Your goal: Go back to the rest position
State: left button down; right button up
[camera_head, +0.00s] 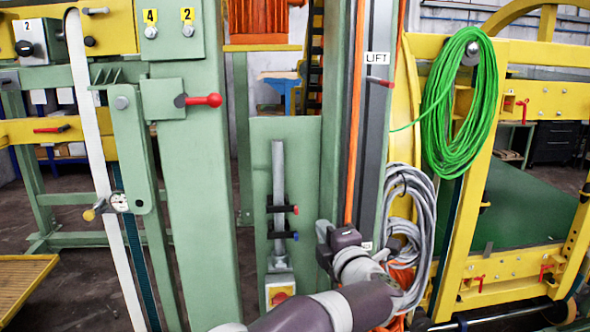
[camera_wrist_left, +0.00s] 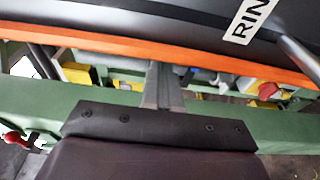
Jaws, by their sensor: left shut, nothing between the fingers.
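My left gripper (camera_head: 324,232) is at the lower middle of the head view, close to the green column and the grey LIFT rail (camera_head: 377,130). My left arm reaches it from the bottom edge. In the left wrist view the two grey fingers (camera_wrist_left: 164,85) are together with nothing between them. They point towards an orange strip (camera_wrist_left: 100,41) and a dark surface with a partly cut-off "RIN" label (camera_wrist_left: 249,18). I cannot tell whether the fingertips touch the strip. My right gripper is not in view.
A green panel with a grey vertical bar (camera_head: 278,170) and a yellow-red switch box (camera_head: 280,290) is left of my gripper. Grey coiled cable (camera_head: 408,215) hangs close on its right. A green cable coil (camera_head: 460,105) hangs on the yellow frame. A red-knobbed lever (camera_head: 205,100) sticks out at left.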

pick_arm(q)
jog(key=s+a+f+m+g+h, duration=0.3)
jog(key=a+f+m+h, duration=0.1)
jog(key=a+f+m, duration=0.3)
jog(key=s+a+f+m+g+h, duration=0.3)
jog(key=a+f+m, duration=0.25)
jog(key=m, duration=0.35)
jog(key=s+a+f+m+g+y, duration=0.1)
jog(key=s+a+f+g, duration=0.4)
jog(key=s, duration=0.7)
jog(key=s+a+f+m+g, duration=0.4)
jog(key=s+a+f, duration=0.3)
jog(key=s, duration=0.6)
jog(key=shift+a+m+g+y, duration=0.15)
jog(key=shift+m+g+y, duration=0.15)
jog(key=shift+g+y, duration=0.1)
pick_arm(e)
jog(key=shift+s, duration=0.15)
